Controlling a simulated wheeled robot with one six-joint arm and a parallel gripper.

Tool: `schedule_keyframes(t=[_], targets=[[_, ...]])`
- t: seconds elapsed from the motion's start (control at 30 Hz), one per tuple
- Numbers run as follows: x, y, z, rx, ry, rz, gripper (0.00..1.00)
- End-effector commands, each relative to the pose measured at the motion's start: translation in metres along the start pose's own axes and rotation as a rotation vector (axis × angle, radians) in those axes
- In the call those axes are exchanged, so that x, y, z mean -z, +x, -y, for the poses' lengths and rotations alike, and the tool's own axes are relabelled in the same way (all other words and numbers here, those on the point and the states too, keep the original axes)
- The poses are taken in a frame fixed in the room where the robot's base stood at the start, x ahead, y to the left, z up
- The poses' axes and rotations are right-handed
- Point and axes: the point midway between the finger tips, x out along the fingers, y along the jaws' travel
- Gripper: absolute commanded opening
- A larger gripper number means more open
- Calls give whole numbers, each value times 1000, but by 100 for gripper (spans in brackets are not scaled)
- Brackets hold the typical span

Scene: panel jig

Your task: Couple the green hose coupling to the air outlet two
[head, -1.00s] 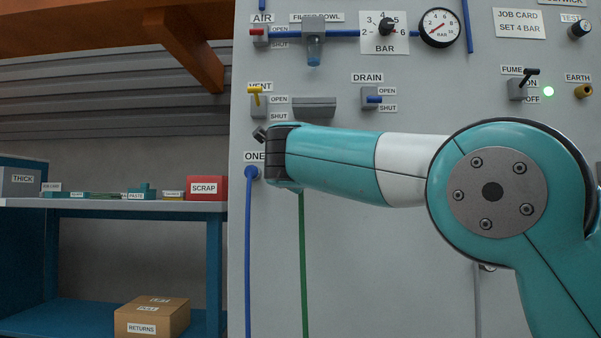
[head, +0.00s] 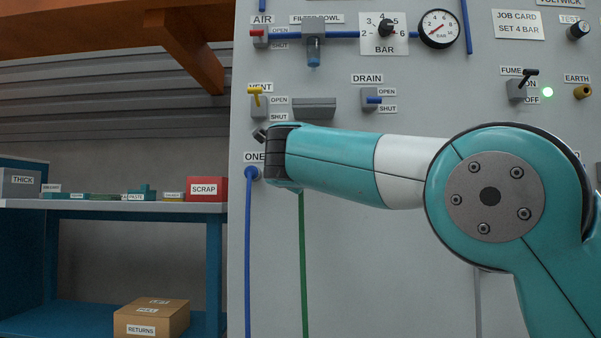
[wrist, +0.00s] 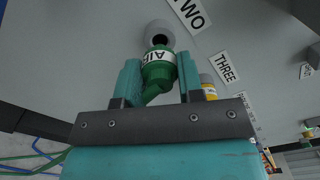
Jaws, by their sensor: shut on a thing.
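The green hose coupling (wrist: 158,78), with a white AIR band, is between the two teal fingers of my gripper (wrist: 160,74) in the wrist view. My gripper is shut on it. Air outlet two (wrist: 160,33) is a round grey fitting with a dark bore, beside the TWO label. The coupling's front end points at it and overlaps its lower edge in the picture. The bore still shows above, and I cannot tell whether they touch. In the head view my arm hides the gripper, the coupling and outlet two; the green hose (head: 303,260) hangs below.
A yellow fitting (wrist: 208,88) is close to the right finger, near the THREE label (wrist: 225,68). A blue hose (head: 249,250) hangs from outlet ONE, left of my wrist. The drain valve (head: 371,97) and a grey block (head: 314,108) are above my forearm.

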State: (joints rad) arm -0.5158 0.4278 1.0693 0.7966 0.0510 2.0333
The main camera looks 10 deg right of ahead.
Motion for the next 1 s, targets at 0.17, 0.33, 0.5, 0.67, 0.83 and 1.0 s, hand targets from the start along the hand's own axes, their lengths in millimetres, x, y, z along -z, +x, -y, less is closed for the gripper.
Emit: schedule_keyframes(t=[0.17,0.33,0.5,0.67,0.83,1.0], targets=[[0,2,0,0,0,0,0],[0,6,0,0,0,0,0],[0,11,1,1,1,-1,0],[0,15,1,1,1,-1,0],[0,19,0,0,0,-1,0],[0,23,1,0,0,0,0]])
